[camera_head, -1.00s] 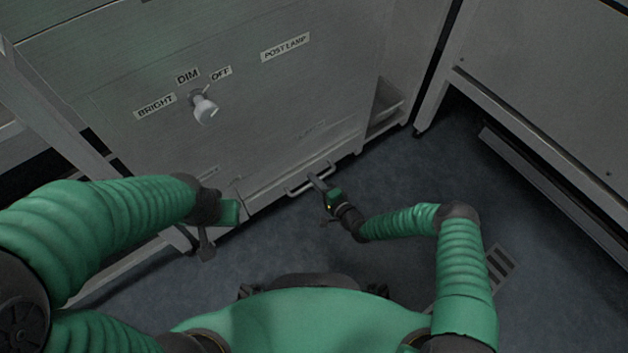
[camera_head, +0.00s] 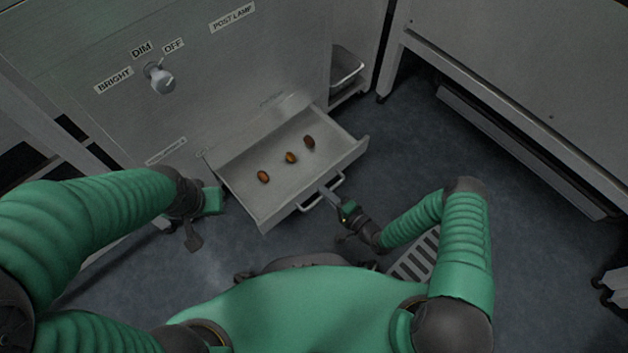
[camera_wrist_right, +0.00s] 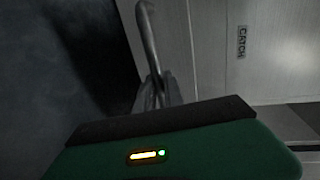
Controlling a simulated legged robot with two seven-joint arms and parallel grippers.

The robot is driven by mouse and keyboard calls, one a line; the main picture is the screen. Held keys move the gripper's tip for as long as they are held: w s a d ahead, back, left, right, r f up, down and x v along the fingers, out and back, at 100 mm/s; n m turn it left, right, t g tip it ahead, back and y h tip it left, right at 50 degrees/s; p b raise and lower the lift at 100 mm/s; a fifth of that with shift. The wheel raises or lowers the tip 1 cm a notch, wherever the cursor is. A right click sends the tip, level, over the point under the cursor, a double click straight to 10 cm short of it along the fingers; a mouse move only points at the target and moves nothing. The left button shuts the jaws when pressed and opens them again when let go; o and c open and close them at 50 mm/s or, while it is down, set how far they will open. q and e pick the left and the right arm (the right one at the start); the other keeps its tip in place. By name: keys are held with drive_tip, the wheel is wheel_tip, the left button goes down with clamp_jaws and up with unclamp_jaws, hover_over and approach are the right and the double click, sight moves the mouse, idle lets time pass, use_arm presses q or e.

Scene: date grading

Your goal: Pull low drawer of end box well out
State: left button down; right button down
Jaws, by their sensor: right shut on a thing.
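The low drawer (camera_head: 240,183) of the grey end box (camera_head: 235,70) stands out from the box front. Several brown dates lie in it, such as the middle date (camera_head: 291,158). My right gripper (camera_head: 328,192) is shut on the drawer's bar handle (camera_head: 312,203); the handle (camera_wrist_right: 148,35) also shows in the right wrist view, running into the jaws (camera_wrist_right: 158,92). My left gripper (camera_head: 205,222) hangs beside the drawer's left side, apart from the handle; its jaws are too unclear to read.
A knob (camera_head: 160,78) with BRIGHT, DIM and OFF labels is on the box front. A metal tray (camera_head: 346,68) sits in an opening at the right. A grey bench (camera_head: 510,75) stands further right. Dark floor (camera_head: 420,130) lies open between, and a floor grate (camera_head: 415,258) is near my right arm.

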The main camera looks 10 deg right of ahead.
drive_tip(key=s+d, duration=0.1)
drive_tip(key=s, duration=0.1)
drive_tip(key=s+d, duration=0.1)
drive_tip(key=shift+s+d+f, duration=0.2)
drive_tip(key=shift+s+d, duration=0.15)
drive_tip(key=shift+s, duration=0.05)
drive_tip(key=c, duration=1.5)
unclamp_jaws()
drive_tip(key=shift+o, duration=0.2)
drive_tip(key=shift+w+r, duration=0.1)
drive_tip(key=shift+p, duration=0.3)
drive_tip(key=p+v, duration=0.6)
drive_tip(key=v, duration=1.1)
